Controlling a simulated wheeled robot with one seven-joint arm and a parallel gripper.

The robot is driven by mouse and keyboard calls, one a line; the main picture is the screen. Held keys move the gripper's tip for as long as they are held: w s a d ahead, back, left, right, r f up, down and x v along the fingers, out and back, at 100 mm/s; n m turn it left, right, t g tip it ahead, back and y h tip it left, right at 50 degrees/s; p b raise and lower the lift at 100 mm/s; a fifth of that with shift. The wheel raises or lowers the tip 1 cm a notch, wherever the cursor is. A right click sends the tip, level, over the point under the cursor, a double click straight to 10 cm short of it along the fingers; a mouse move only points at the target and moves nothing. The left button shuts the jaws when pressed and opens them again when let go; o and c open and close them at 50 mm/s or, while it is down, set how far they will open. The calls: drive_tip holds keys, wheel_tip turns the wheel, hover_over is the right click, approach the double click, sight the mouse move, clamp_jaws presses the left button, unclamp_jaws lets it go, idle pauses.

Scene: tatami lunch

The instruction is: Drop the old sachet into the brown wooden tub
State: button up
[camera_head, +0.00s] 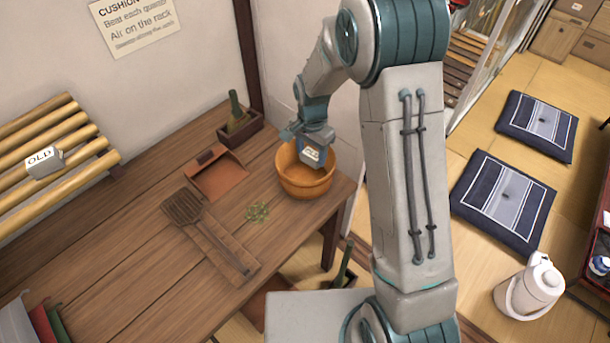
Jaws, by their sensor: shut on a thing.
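The brown wooden tub (306,187) stands on the wooden table near its right end. My gripper (307,148) is above the tub's mouth, pointing down. It is shut on a small white sachet (311,156) with dark print too small to read. The held sachet shows against the tub's inside; I cannot tell how far it is below the rim. Another white sachet (45,162), marked "OLD", lies on the slatted bamboo rack (75,123) at the left.
On the table (128,255) lie a reddish dustpan (217,179), a dark beater on a board (213,235) and a small green heap (258,211). A wooden box with a green brush (240,124) stands behind. Floor cushions (503,200) and a white flask (530,287) are at the right.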

drive_tip(key=o, duration=1)
drive_tip(key=shift+o, duration=0.2)
wheel_tip(320, 180, up, 14)
drive_tip(key=shift+b, duration=0.35)
drive_tip(key=shift+f, duration=0.1)
